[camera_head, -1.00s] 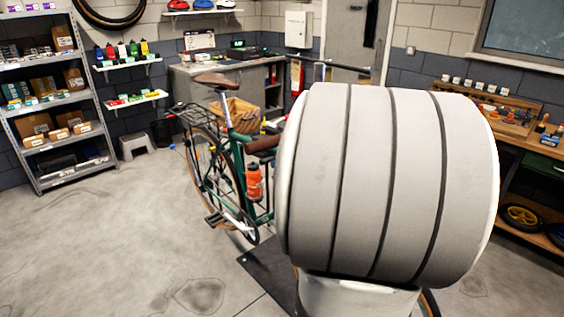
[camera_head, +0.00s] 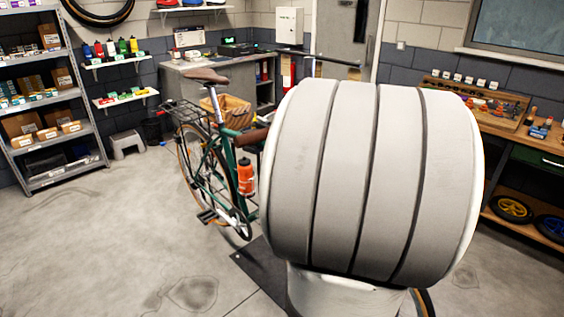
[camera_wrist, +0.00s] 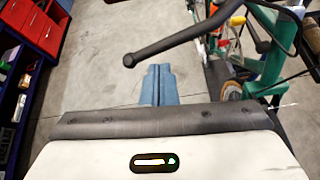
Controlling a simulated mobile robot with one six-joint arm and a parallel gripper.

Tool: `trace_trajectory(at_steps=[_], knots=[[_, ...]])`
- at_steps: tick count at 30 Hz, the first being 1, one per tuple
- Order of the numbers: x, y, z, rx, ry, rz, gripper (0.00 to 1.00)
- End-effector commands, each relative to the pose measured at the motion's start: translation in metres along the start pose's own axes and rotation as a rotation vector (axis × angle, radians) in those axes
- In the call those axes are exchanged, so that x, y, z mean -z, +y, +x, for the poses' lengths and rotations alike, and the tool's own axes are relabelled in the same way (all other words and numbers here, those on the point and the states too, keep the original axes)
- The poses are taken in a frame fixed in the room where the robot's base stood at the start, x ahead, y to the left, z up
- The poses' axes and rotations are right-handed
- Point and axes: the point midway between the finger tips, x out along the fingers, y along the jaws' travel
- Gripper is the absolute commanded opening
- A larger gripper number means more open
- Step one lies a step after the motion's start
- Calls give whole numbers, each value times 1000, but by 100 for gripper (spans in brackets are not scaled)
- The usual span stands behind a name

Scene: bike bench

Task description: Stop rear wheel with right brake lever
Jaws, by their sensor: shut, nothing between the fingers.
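A bicycle with a green frame (camera_head: 231,166) stands left of my arm in the head view. Its rear wheel (camera_head: 192,160) is at the left, under a black rack; whether it spins I cannot tell. My arm hides most of the front end. In the wrist view, my gripper (camera_wrist: 157,70) shows as blue-grey fingers, shut together and empty. A black lever-like bar with a rounded end (camera_wrist: 180,40) lies beyond and above the fingertips, apart from them in the picture. Whether it is the right brake lever I cannot tell. The green frame (camera_wrist: 272,65) is at the right.
An orange bottle (camera_head: 246,178) and a brown saddle (camera_head: 207,76) are on the bike. Shelving (camera_head: 45,110) stands at the left. A wooden workbench (camera_head: 520,135) is at the right. A red and blue cabinet (camera_wrist: 35,25) shows in the wrist view.

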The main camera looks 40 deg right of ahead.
Motion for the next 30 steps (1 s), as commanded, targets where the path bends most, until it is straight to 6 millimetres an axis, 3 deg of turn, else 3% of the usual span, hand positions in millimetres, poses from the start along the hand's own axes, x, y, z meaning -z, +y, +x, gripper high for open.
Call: trace_trajectory(at_steps=[1, 9, 15, 30], knots=[[13, -2, -2, 2, 0, 1, 0], [8, -7, -65, 6, -2, -2, 0], [7, -8, -93, 3, -1, -1, 0], [6, -8, -103, -2, 1, -2, 0]])
